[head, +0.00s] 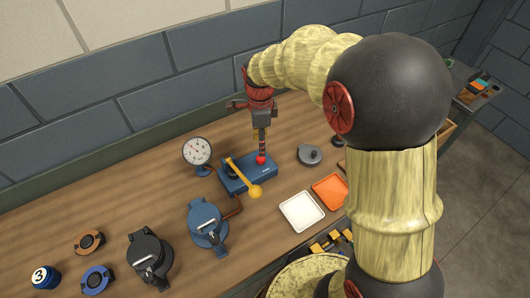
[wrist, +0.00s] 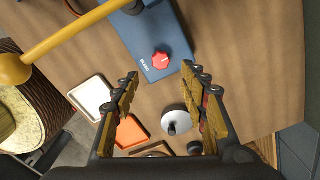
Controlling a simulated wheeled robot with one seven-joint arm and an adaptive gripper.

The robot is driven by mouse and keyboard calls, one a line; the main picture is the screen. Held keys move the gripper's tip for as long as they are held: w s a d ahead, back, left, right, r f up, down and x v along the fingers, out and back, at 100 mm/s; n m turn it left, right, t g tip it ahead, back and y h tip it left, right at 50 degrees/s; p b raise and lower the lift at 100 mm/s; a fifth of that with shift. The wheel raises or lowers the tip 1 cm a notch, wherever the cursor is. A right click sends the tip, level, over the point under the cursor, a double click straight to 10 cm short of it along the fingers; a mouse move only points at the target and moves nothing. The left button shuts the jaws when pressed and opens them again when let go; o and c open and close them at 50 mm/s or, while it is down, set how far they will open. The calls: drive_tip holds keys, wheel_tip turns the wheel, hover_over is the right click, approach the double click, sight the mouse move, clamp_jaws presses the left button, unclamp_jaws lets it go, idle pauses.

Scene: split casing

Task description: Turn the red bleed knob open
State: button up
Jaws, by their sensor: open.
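The red bleed knob (wrist: 161,60) sits on top of a blue block (wrist: 150,35), near the block's end, beside small white lettering. In the head view the knob (head: 260,160) shows just below my gripper (head: 261,142), on the blue block (head: 236,180). A yellow lever with a ball end (head: 254,191) reaches out from the same block. In the wrist view my gripper (wrist: 163,90) is open and empty, its two fingers spread apart. The knob appears ahead of the gap between the fingertips, and no contact shows.
A gauge (head: 197,151) stands behind the block. A white tray (head: 302,211), an orange tray (head: 330,191) and a grey round lidded part (head: 309,154) lie to the right. Blue (head: 207,226) and black (head: 149,257) casings stand at the front left. The bench's back left is clear.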

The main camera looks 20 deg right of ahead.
sight(261, 158)
drive_tip(key=shift+w+f, duration=0.1)
drive_tip(key=shift+f, duration=0.2)
wheel_tip(261, 158, down, 7)
drive_tip(key=shift+f+b, duration=0.2)
drive_tip(key=shift+b, duration=0.8)
drive_tip(key=shift+c, duration=1.3)
clamp_jaws()
